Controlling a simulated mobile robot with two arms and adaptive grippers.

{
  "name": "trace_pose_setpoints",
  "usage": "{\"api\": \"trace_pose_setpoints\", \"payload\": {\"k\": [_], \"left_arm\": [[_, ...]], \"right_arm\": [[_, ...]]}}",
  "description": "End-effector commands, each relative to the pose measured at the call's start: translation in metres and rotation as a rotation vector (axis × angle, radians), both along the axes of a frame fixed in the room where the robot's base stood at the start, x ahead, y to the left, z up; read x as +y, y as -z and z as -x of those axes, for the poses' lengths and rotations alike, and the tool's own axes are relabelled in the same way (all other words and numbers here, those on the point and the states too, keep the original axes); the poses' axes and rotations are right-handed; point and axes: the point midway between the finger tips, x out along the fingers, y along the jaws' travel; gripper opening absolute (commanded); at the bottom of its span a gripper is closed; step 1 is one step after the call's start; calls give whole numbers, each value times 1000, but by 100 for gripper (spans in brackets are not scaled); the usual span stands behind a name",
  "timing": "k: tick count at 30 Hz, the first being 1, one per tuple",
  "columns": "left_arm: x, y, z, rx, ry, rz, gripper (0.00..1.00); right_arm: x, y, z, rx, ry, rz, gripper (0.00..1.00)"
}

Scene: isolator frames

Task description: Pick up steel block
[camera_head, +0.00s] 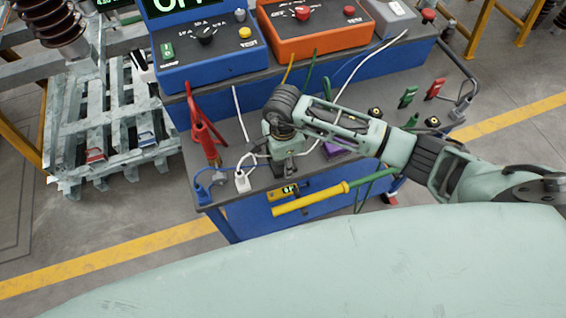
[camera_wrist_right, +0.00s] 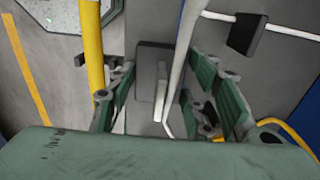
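My right gripper (camera_head: 285,152) points down over the front part of the blue bench's dark top in the head view. In the right wrist view its two green fingers (camera_wrist_right: 160,80) stand wide apart. A dark grey block-like shape (camera_wrist_right: 148,60) with a paler upright bar shows between and beyond them; it may be the steel block, but I cannot tell surely. I cannot tell whether the fingers touch it. In the head view the gripper hides what lies under it. My left gripper is not in view.
A yellow pole (camera_head: 310,199) runs along the bench's front edge. White and blue plugs (camera_head: 242,182), red clamps (camera_head: 205,130), a purple item (camera_head: 338,150) and cables crowd the top. Blue (camera_head: 205,45) and orange (camera_head: 312,28) instrument boxes stand behind. A pallet (camera_head: 110,120) is at left.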

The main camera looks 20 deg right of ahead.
Motion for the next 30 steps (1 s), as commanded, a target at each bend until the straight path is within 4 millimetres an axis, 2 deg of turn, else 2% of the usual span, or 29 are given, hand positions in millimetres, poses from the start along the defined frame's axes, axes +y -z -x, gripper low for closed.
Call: {"api": "trace_pose_setpoints", "payload": {"k": [2, 15, 30], "left_arm": [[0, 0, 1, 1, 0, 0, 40], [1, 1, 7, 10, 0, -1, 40], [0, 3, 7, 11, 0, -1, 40]], "right_arm": [[0, 0, 0, 0, 0, 0, 37], [0, 0, 0, 0, 0, 0, 0], [0, -7, -2, -5, 0, -2, 0]]}}
